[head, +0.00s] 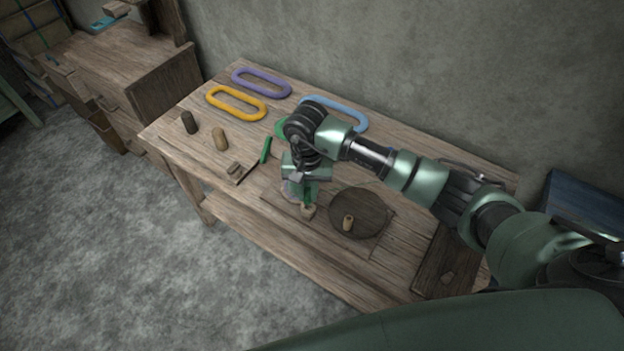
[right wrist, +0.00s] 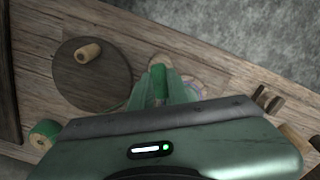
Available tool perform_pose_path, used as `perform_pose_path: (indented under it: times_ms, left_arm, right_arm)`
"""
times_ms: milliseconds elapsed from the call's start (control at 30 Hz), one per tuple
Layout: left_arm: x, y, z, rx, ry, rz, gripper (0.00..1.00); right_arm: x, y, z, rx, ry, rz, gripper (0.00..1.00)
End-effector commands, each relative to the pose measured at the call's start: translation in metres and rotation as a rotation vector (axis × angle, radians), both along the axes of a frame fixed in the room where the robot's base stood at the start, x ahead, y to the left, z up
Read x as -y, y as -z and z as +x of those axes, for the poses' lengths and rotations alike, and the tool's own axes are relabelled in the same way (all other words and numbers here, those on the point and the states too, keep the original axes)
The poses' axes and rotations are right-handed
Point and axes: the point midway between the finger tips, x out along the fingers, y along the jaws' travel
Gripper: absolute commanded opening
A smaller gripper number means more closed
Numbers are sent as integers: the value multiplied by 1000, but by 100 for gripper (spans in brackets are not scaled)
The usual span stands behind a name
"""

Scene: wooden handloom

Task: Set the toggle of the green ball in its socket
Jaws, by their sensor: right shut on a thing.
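My right gripper (head: 303,190) points down over the front of the workbench, shut on a small green piece (right wrist: 158,82) that shows between its fingertips in the right wrist view. I cannot tell whether this is the toggle of the green ball. A small tan piece (head: 308,211) shows just below the fingertips in the head view; I cannot tell whether they touch. A green round thing with a pale wooden end (right wrist: 45,135) lies at the lower left of the right wrist view. Another green round shape (head: 282,127) is partly hidden behind my arm. The socket is not clearly visible.
A dark round disc (head: 362,213) with a wooden peg (head: 348,222) is right of the gripper. A green bar (head: 266,150), a slotted block (head: 236,171) and two cylinders lie left. Purple (head: 262,82), yellow (head: 237,103) and light blue (head: 340,112) oval rings lie behind.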

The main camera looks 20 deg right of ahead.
Motion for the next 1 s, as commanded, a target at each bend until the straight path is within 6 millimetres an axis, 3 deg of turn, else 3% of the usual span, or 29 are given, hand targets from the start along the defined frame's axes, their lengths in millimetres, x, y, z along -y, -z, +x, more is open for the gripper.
perform_pose_path:
  times_ms: [533,933,967,1000]
  left_arm:
    - [0,33,0,-1,0,1,36]
    - [-1,37,-3,-6,0,1,36]
    - [-1,37,-3,-7,0,1,36]
    - [-1,37,-4,-7,0,1,36]
  right_arm:
    - [0,43,1,2,-1,0,0]
    - [0,47,0,0,0,1,0]
    - [0,47,0,0,0,1,22]
    - [0,47,0,0,0,1,33]
